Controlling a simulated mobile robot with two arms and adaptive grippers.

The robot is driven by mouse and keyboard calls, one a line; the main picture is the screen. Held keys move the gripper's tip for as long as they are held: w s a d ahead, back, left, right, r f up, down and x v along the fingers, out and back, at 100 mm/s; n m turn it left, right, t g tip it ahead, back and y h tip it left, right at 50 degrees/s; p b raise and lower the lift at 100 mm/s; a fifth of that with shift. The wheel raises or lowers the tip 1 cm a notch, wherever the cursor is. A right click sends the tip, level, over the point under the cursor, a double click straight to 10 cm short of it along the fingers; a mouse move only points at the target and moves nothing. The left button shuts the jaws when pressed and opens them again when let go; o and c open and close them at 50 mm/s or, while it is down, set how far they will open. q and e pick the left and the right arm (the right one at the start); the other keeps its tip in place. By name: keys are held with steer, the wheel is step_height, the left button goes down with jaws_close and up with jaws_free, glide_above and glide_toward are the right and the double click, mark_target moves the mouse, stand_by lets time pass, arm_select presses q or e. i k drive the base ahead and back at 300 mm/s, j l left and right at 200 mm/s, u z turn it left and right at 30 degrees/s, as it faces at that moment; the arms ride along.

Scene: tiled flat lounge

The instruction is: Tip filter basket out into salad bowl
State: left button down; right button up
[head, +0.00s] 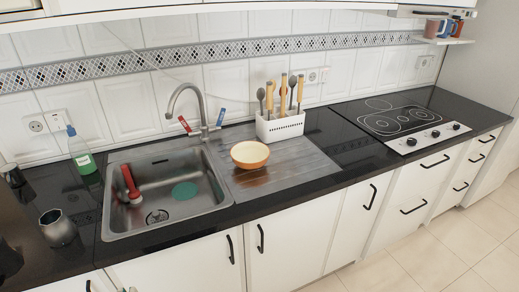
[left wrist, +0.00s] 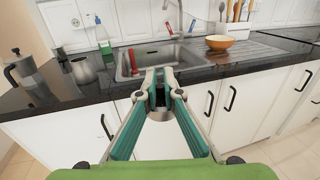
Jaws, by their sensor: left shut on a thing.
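The salad bowl (head: 250,153), orange outside and cream inside, stands upright on the sink's drainboard. It also shows in the left wrist view (left wrist: 219,44). My right gripper is in neither view.
A metal cup (head: 58,228) and a moka pot (left wrist: 19,68) stand left of the sink (head: 165,190). A tall faucet (head: 190,100) rises behind the sink. A white utensil holder (head: 280,127) stands behind the bowl. The hob (head: 398,122) is farther right.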

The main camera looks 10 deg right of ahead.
mark_target(247, 155)
steer(key=i+l, duration=0.1)
steer(key=l, duration=0.3)
steer(key=i+l, duration=0.1)
steer(key=l, duration=0.35)
steer(key=i+l, duration=0.1)
steer(key=l, duration=0.3)
steer(key=i+l, duration=0.15)
steer(key=l, duration=0.3)
steer(key=i+l, duration=0.1)
steer(key=l, duration=0.3)
steer(key=i+l+z, duration=0.1)
steer(key=l, duration=0.3)
steer(key=i+l, duration=0.1)
steer(key=l, duration=0.35)
steer(key=i+l, duration=0.15)
steer(key=l, duration=0.25)
